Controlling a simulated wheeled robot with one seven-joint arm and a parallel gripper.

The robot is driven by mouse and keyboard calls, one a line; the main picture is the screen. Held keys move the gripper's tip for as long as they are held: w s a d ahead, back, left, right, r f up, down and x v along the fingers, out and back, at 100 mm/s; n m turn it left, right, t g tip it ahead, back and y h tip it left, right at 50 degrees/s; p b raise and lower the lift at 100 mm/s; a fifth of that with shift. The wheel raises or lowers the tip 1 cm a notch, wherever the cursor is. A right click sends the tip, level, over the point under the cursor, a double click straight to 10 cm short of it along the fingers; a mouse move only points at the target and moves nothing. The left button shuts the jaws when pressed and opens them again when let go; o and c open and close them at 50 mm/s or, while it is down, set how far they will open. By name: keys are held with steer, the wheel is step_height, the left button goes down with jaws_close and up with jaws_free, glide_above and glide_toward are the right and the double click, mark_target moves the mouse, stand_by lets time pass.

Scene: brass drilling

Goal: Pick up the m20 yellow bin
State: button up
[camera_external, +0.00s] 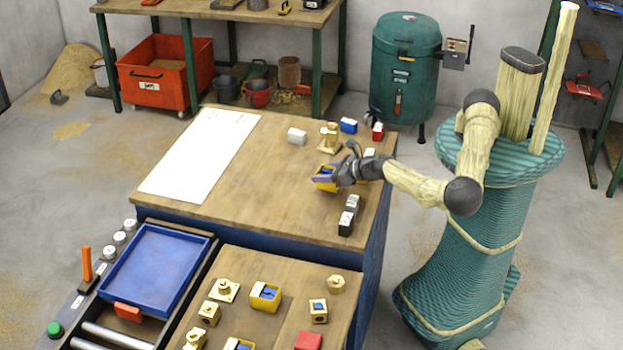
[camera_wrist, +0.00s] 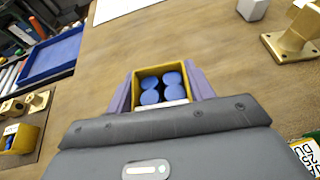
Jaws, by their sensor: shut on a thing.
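A yellow bin (camera_external: 325,184) is at my gripper (camera_external: 335,174) above the right part of the wooden table in the external view. In the wrist view the yellow bin (camera_wrist: 160,74) holds several blue round pieces. The purple fingers of my gripper (camera_wrist: 160,92) press against its left and right sides, so the gripper is shut on it. A white label strip shows on the bin's near side, but its text is not legible. I cannot tell whether the bin touches the tabletop.
A brass bracket (camera_external: 328,138), a white box (camera_external: 297,136), a blue box (camera_external: 348,125) and a red box (camera_external: 378,131) stand near the gripper. A white sheet (camera_external: 201,152) covers the left; the table's middle is clear.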

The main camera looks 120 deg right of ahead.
step_height(320, 180, up, 7)
steer(key=shift+b, duration=0.3)
stand_by(0.6)
